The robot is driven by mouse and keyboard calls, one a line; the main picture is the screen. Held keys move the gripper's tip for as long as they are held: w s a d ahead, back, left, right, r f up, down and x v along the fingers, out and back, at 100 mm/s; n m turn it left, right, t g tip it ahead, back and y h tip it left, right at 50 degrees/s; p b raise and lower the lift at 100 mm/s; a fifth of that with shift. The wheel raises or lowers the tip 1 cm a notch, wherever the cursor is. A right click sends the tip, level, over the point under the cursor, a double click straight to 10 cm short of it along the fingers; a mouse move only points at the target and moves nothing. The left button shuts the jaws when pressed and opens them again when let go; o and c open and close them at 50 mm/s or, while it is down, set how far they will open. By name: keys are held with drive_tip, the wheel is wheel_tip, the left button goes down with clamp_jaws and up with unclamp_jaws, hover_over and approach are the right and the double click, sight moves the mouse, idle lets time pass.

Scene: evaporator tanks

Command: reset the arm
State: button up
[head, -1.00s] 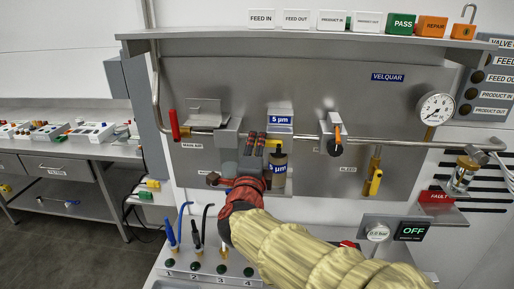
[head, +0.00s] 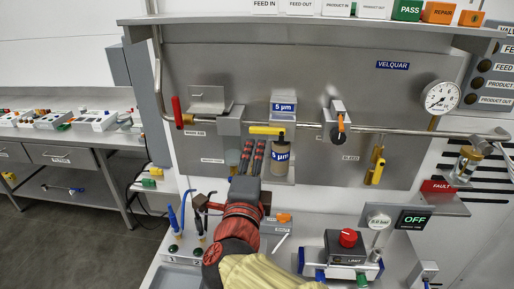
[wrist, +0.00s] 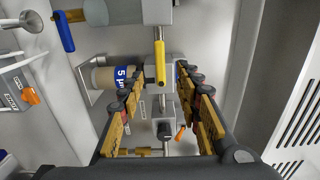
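My gripper (head: 252,146) is in front of the steel panel, just left of the filter with the blue 5 µm label (head: 281,155). In the wrist view my gripper (wrist: 160,90) has its two fingers spread wide, with nothing held between them. The filter (wrist: 113,78) lies beyond the left finger there, partly covered by it. A yellow handle (head: 267,130) crosses the pipe above the filter; it also shows in the wrist view (wrist: 160,64), beyond the fingertips. My arm reaches up from the bottom middle of the head view.
A red valve handle (head: 177,112) is on the left pipe and a gauge (head: 441,98) on the right. A box with a red knob (head: 347,240) and a bench with several blue and black leads (head: 186,215) flank my arm. A side workbench (head: 75,138) stands left.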

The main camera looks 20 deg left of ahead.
drive_tip(key=shift+s+d, duration=0.1)
drive_tip(key=shift+s, duration=0.4)
